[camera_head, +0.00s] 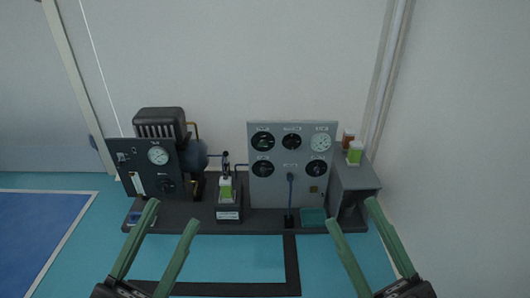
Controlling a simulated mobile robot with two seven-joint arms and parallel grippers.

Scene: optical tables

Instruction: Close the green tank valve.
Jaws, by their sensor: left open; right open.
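A grey panel (290,208) with several round black dials and a white gauge stands at the back, right of centre. A smaller dark panel (135,158) with a gauge and a black knob (165,186) stands at the left, before a blue tank (197,157). I cannot tell which part is the green tank valve; the parts are too small. My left gripper (174,212) is open and empty, in front of the equipment at left. My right gripper (350,211) is open and empty, at front right. Neither visibly holds anything.
A green-and-white container (226,188) stands on a dark block (229,209) between the panels. A green-topped container (355,153) and a brown one (347,138) stand on a grey stand (358,178) at right.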

